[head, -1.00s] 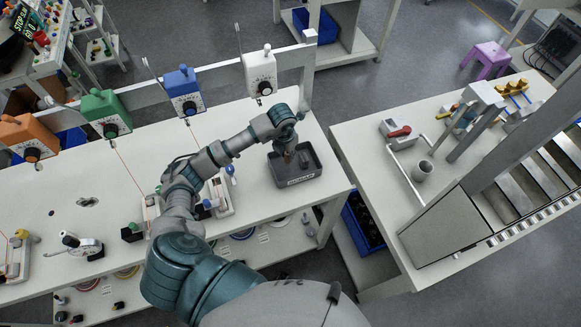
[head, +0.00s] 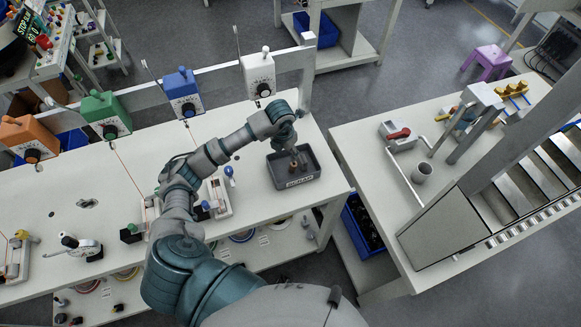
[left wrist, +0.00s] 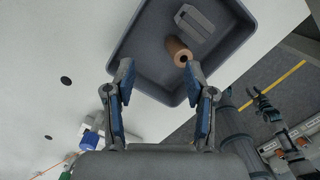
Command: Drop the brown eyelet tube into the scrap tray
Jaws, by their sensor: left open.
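The brown eyelet tube (left wrist: 179,50) lies inside the grey scrap tray (left wrist: 232,52), with its holed end facing my gripper in the left wrist view. In the head view the tray (head: 313,176) stands near the right end of the white bench, and a small brown shape, likely the tube (head: 293,157), shows in it. My left gripper (left wrist: 160,67) is open over the tray, its fingers spread and empty. The tube is ahead of the gap and close to the right fingertip; I cannot tell if they touch. My left gripper also shows in the head view (head: 298,153), small and partly hidden by the wrist.
A grey block-like piece (left wrist: 194,22) lies in the tray beside the tube. A fixture with a blue knob (head: 219,195) stands left of the tray. A white control box (head: 260,76) hangs behind it. A floor gap separates this bench from the right-hand table (head: 367,141).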

